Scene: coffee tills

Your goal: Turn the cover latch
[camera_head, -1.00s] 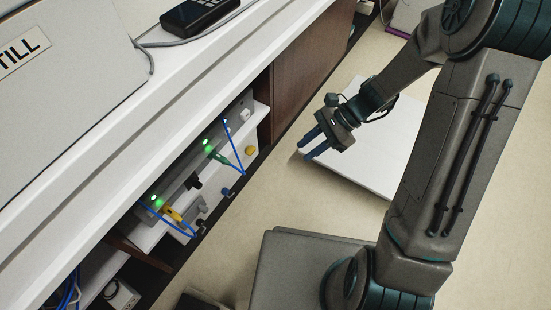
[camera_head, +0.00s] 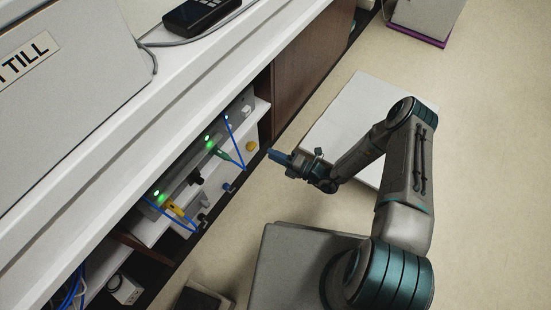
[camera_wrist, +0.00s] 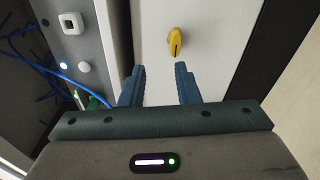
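The cover latch is a small yellow knob with a dark slot (camera_wrist: 179,41), on a pale panel (camera_wrist: 157,85) in the wrist view. It also shows in the head view as a yellow spot (camera_head: 251,146) at the right end of the shelf bay. My gripper (camera_wrist: 160,68) is open, its two blue fingers apart and empty. The latch lies beyond the fingertips, nearer the right one, and nothing touches it. In the head view my gripper (camera_head: 273,155) points left toward the bay, just right of the latch.
A grey unit with green lights (camera_head: 209,139) runs along the bay. A green plug (camera_head: 222,154), a yellow plug (camera_head: 176,208) and blue cables (camera_head: 236,143) are left of the latch. The white counter edge (camera_head: 150,140) overhangs the bay. A brown panel (camera_head: 305,70) stands right of it.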

